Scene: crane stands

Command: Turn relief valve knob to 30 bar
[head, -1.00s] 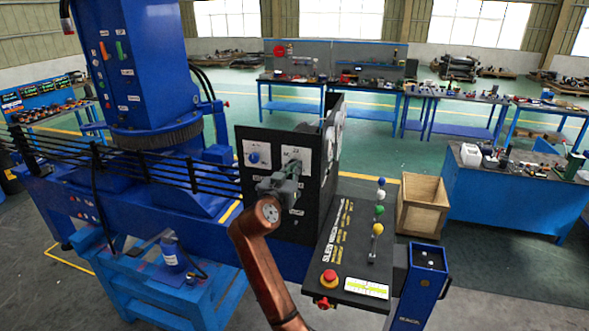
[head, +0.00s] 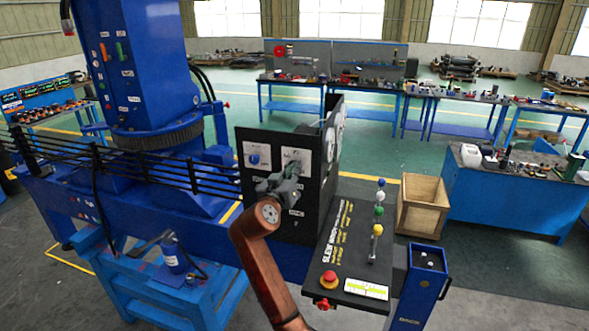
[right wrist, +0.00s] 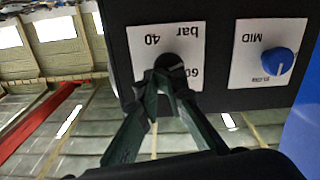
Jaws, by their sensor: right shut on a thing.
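The relief valve knob (right wrist: 170,66) is black, on a white plate marked "bar" with 40 and 60 readable, upside down in the right wrist view. My right gripper (right wrist: 165,82) is shut on this knob, its two dark fingers meeting around it. The fingers hide part of the scale, and I cannot read where the knob points. In the head view the right gripper (head: 290,178) reaches the white plate (head: 296,156) on the black control box (head: 290,220), and it hides the knob there. My left gripper is not in view.
A blue knob (right wrist: 277,62) on a plate marked "MID" sits beside the black knob. A sloped black panel (head: 340,260) with coloured-ball levers (head: 378,215) and a red stop button (head: 329,277) lies right of my arm. A wooden crate (head: 423,215) stands behind.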

